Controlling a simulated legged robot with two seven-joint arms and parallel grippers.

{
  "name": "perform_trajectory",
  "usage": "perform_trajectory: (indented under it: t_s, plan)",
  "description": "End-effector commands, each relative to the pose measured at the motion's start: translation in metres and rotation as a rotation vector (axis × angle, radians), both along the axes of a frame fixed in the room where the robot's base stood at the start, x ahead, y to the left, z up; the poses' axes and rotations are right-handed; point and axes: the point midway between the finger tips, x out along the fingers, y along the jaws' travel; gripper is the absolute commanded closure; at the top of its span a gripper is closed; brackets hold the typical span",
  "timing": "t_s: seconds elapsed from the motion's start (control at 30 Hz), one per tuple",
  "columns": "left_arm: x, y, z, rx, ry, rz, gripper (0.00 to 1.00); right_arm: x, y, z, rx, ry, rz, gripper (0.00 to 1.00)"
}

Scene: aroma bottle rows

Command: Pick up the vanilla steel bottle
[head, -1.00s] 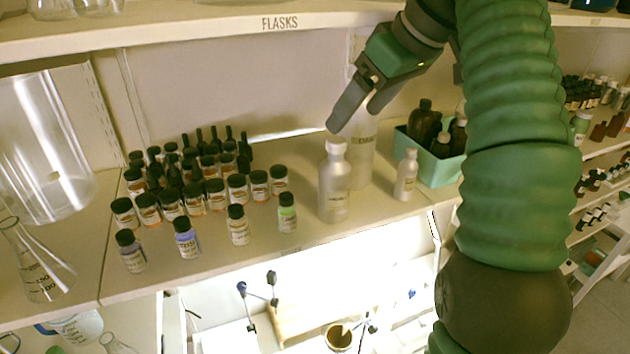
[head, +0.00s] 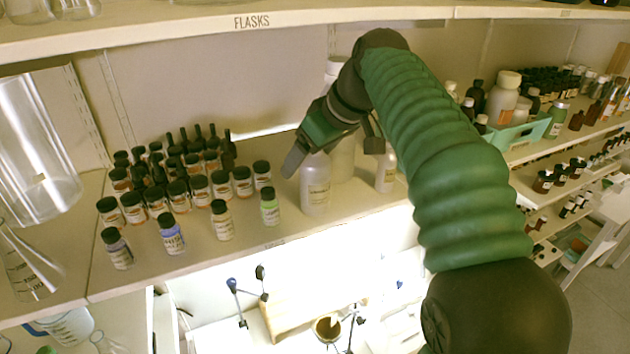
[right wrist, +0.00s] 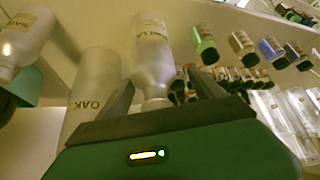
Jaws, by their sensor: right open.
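The vanilla steel bottle (head: 316,188), pale with a printed label, stands upright on the shelf right of the small jars. In the right wrist view the bottle (right wrist: 152,52) appears upside down, its label partly readable as "ILLA". My right gripper (head: 332,152) is open at the bottle's top and hides its cap in the head view. In the right wrist view my right gripper (right wrist: 160,82) has one finger on each side of the bottle's neck; I cannot tell whether they touch it. My left gripper is not in view.
A taller bottle labelled OAK (right wrist: 88,95) stands close behind, and a smaller pale bottle (head: 386,172) stands to the right. Several small jars (head: 222,222) crowd the left. A mint crate (head: 520,135) is farther right. The shelf board (head: 270,52) marked FLASKS hangs above.

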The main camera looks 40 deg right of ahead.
Motion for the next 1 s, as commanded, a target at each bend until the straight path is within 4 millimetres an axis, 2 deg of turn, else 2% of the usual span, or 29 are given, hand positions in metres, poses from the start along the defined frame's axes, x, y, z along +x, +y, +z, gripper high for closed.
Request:
perform_trajectory:
  t_s: [0.07,0.63,1.0]
  plan:
    - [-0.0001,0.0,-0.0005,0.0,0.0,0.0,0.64,0.0009,0.0002,-0.0009,0.001,0.001,0.001,0.26]
    - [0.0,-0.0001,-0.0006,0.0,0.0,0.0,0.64,-0.0006,-0.0001,-0.0009,0.002,0.002,0.0,1.0]
    - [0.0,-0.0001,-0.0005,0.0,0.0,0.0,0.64,0.0006,0.0003,0.0002,0.001,0.0,0.001,1.0]
